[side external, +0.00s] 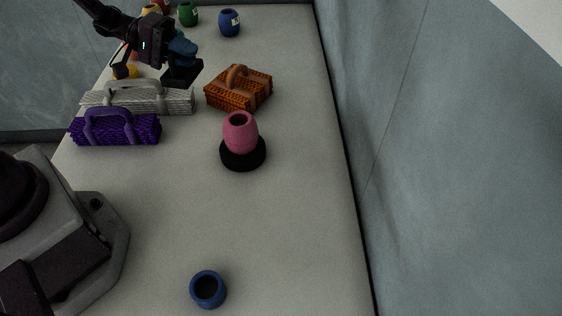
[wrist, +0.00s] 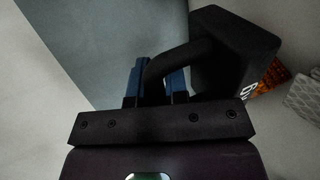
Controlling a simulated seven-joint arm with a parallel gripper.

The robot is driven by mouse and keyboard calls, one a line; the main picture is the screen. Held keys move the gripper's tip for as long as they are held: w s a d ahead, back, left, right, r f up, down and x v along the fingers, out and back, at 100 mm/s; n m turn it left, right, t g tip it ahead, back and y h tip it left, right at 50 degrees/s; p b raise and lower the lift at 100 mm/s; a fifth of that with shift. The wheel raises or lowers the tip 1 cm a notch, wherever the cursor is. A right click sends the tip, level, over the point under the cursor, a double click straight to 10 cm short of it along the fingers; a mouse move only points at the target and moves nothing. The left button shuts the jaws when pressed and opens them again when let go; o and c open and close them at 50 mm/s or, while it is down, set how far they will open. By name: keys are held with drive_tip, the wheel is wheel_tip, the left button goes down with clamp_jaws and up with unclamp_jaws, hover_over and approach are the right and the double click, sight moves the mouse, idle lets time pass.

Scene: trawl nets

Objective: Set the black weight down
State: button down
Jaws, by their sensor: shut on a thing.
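The black weight (side external: 183,73) is a dark block with a curved handle, at the far left part of the table in the side view. My gripper (side external: 182,48) is above it, with its blue fingers shut on the handle. In the wrist view the weight (wrist: 236,42) extends to the upper right, with a bit of white lettering on one face. Its handle passes between the blue fingers of my gripper (wrist: 158,80). I cannot tell whether the underside of the weight touches the table.
Just nearer are a white basket (side external: 175,101), a purple basket (side external: 140,131) and an orange basket (side external: 255,91). A pink pot (side external: 240,135) stands on a black disc (side external: 242,161). A blue pot (side external: 208,290) is at the front. Several pots line the back. The right side is clear beside the wall.

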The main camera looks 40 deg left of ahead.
drive_tip(key=s+d+m+g+h, duration=0.15)
drive_tip(key=d+m+g, duration=0.25)
drive_tip(key=d, duration=0.8)
drive_tip(key=s+d+m+g, duration=0.75)
drive_tip(key=s+d, duration=0.85)
drive_tip(key=s, duration=0.3)
drive_tip(key=shift+g+y, duration=0.45)
drive_tip(key=w+d+f, duration=0.4)
drive_tip(key=w+f, duration=0.1)
drive_tip(key=w+d+f, duration=0.5)
drive_tip(key=shift+w+d+f, duration=0.1)
drive_tip(key=shift+d+f, duration=0.05)
drive_tip(key=shift+f, duration=0.1)
drive_tip(key=shift+w+f, duration=0.1)
drive_tip(key=shift+f, duration=1.4)
drive_tip(key=shift+f, duration=0.1)
